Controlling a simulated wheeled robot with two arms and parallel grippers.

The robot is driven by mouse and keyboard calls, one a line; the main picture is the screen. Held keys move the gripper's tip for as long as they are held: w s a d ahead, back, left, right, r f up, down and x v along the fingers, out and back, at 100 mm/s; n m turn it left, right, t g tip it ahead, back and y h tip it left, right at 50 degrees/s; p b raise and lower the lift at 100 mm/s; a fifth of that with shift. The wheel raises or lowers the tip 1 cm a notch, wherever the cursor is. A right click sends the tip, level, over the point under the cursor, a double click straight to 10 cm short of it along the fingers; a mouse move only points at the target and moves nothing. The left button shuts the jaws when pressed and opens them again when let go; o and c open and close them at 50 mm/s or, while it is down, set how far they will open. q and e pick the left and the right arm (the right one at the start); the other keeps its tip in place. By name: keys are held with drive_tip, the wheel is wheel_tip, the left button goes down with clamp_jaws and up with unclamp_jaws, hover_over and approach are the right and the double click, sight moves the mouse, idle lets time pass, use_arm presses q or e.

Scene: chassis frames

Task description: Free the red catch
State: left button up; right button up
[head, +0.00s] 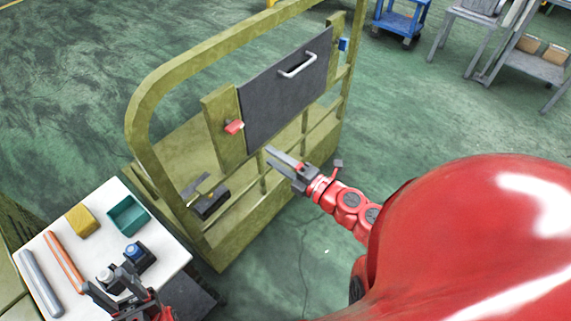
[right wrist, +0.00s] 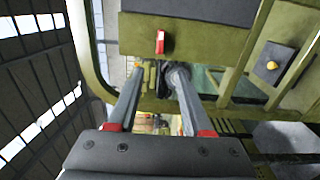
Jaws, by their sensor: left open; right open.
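The red catch (head: 234,127) sits on the left olive post of the frame, at the lower left edge of a dark grey panel (head: 262,101) with a pale handle (head: 298,65). In the right wrist view the red catch (right wrist: 160,42) shows on an olive bar beyond the fingers. My right gripper (head: 270,158) is open and empty, below and to the right of the catch in the head view, apart from it. It also shows in the right wrist view (right wrist: 150,85). My left gripper (head: 108,290) is open, low over the white table's near edge.
A blue catch (head: 343,44) is on the far post. The white table (head: 90,217) holds a yellow block (head: 81,220), a teal bin (head: 127,215), an orange rod (head: 64,261), a grey rod (head: 40,284) and a blue-topped dark item (head: 134,252). Carts stand far behind.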

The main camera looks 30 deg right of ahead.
drive_tip(key=shift+v, duration=1.65)
